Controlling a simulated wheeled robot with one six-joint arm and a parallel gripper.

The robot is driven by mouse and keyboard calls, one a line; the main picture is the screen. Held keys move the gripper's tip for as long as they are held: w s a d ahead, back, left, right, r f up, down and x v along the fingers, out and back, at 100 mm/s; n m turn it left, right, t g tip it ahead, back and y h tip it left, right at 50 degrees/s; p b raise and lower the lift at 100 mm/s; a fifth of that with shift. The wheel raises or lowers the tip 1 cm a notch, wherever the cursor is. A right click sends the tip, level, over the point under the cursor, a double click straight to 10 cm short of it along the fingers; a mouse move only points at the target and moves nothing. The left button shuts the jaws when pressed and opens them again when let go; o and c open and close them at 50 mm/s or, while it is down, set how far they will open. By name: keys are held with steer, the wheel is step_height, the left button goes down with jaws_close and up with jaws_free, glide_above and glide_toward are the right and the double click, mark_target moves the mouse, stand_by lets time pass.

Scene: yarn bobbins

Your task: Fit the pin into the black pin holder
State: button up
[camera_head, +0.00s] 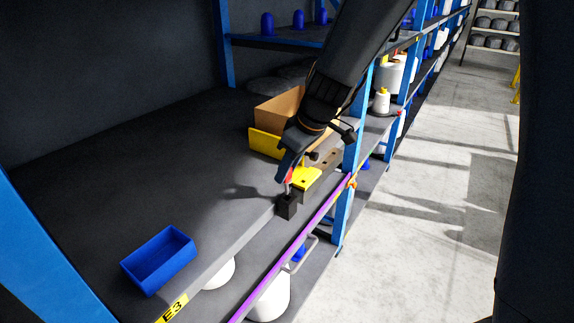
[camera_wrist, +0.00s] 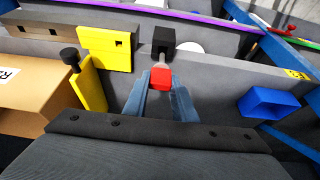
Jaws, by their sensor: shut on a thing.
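My gripper (camera_head: 287,172) is shut on the pin, gripping its red head (camera_wrist: 160,77) between two blue fingers. The pin's thin grey shaft (camera_head: 289,187) points down at the black pin holder (camera_head: 287,206), a small block at the shelf's front edge. In the wrist view the holder (camera_wrist: 163,40) is just beyond the red head, and the shaft tip overlaps its near side. In the head view the tip is at the holder's top. I cannot tell whether it is inside the hole or just above it.
A yellow bracket (camera_head: 306,178) and a cardboard box (camera_head: 278,108) are close behind my gripper. A black knob (camera_wrist: 69,55) stands on yellow in the wrist view. A blue bin (camera_head: 158,259) sits at the front left. The shelf between is clear.

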mark_target(290, 181)
steer(key=shift+f+b, duration=0.1)
steer(key=shift+b, duration=0.3)
steer(key=shift+f+b, duration=2.45)
steer(key=shift+b, duration=0.35)
steer(key=shift+f+b, duration=0.3)
steer(key=shift+b, duration=0.05)
steer(key=o, duration=1.1)
steer(key=shift+r, duration=0.15)
steer(key=b+v, duration=0.1)
steer(key=v, duration=0.6)
steer(key=shift+s+d+r, duration=0.1)
steer(key=shift+d+r, duration=0.05)
steer(key=shift+r, duration=0.1)
